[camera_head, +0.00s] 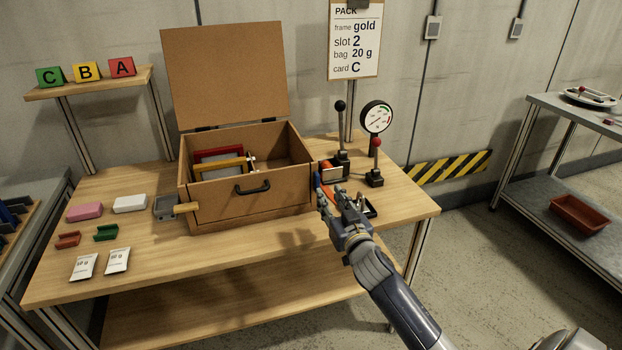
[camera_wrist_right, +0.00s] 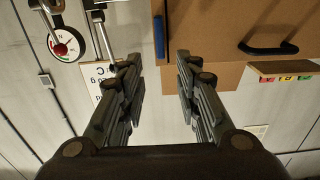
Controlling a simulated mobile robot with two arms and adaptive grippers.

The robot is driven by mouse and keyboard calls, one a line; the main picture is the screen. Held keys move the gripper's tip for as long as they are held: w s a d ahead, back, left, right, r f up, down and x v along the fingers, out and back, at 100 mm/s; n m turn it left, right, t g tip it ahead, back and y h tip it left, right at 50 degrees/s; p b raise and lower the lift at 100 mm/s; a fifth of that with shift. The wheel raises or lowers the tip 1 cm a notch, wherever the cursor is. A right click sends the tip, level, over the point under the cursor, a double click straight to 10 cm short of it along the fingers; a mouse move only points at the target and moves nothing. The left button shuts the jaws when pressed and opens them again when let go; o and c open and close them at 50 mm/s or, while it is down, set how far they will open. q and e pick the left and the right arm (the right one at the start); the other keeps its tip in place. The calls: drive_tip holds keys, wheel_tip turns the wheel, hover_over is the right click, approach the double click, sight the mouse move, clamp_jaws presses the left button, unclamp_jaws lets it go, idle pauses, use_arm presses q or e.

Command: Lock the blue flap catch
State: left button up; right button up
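The blue flap catch (camera_head: 317,181) is a narrow upright bar at the right front corner of the wooden box (camera_head: 220,208). It also shows in the right wrist view (camera_wrist_right: 159,37), ahead of the gap between my fingers. My right gripper (camera_head: 332,198) is just right of that corner. In the right wrist view, its two fingers (camera_wrist_right: 157,65) are apart with nothing between them. I cannot tell from these views whether a finger touches the catch. The box lid (camera_head: 226,75) stands open at the back. My left gripper is not in view.
A black handle (camera_head: 252,187) sticks out of the box front. A gauge (camera_head: 376,117) and a black-knobbed lever (camera_head: 341,130) stand behind my right gripper. Red and gold frames (camera_head: 222,166) lie in the box. The table's front edge (camera_head: 200,270) is clear.

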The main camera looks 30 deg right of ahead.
sight(318, 180)
drive_tip(key=x, duration=0.8)
drive_tip(key=shift+a, duration=0.1)
drive_tip(key=shift+w, duration=0.65)
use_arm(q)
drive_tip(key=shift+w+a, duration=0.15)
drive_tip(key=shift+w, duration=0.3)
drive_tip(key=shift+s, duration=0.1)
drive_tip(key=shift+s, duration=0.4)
use_arm(e)
clamp_jaws()
